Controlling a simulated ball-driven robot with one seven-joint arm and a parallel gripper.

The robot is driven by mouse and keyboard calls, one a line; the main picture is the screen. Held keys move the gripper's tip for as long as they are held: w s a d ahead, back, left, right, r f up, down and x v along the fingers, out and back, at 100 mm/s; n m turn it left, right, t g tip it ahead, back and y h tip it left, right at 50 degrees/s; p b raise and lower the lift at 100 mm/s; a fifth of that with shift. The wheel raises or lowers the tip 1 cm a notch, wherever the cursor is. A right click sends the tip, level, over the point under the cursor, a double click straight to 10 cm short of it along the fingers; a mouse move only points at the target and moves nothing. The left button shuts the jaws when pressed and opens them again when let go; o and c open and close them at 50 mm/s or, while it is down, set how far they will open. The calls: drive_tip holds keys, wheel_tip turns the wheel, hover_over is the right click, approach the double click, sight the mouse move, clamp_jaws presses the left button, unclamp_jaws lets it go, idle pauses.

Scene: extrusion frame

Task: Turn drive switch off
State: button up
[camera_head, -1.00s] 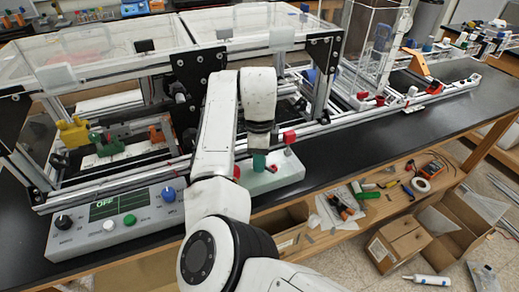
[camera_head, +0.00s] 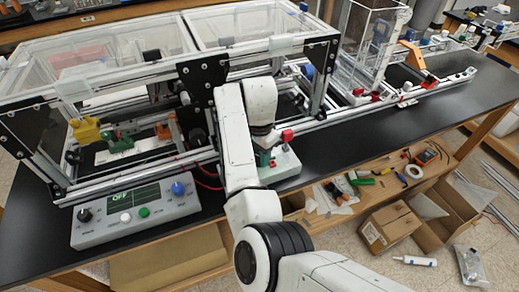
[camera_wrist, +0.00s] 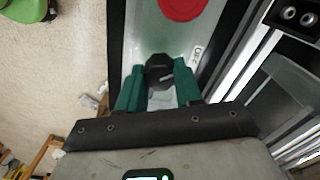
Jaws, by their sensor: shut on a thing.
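The drive switch, a black knob (camera_wrist: 159,70), sits on a pale grey-green box. In the wrist view, my gripper (camera_wrist: 160,84) has its two green fingers on either side of the knob and is shut on it. The knob's lower part is partly hidden between the fingers. The box (camera_head: 284,168) shows in the head view on the black bench, in front of the extrusion frame. There my gripper (camera_head: 265,158) points down onto it, and the knob is hidden.
A red round button (camera_wrist: 183,7) is on the same box, beyond the knob. A control panel (camera_head: 150,228) with a screen reading OFF stands at the bench's left. Extrusion rails (camera_head: 345,112) run close behind the box. Black bench surface is free to the right.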

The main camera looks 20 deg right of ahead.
drive_tip(key=shift+r+n+p, duration=0.1)
drive_tip(key=shift+n+p, duration=0.25)
drive_tip(key=shift+n, duration=0.25)
drive_tip(key=o, duration=1)
drive_tip(key=shift+o, duration=0.2)
wheel_tip(320, 180, up, 11)
drive_tip(key=b, duration=0.1)
drive_tip(key=shift+f, duration=0.2)
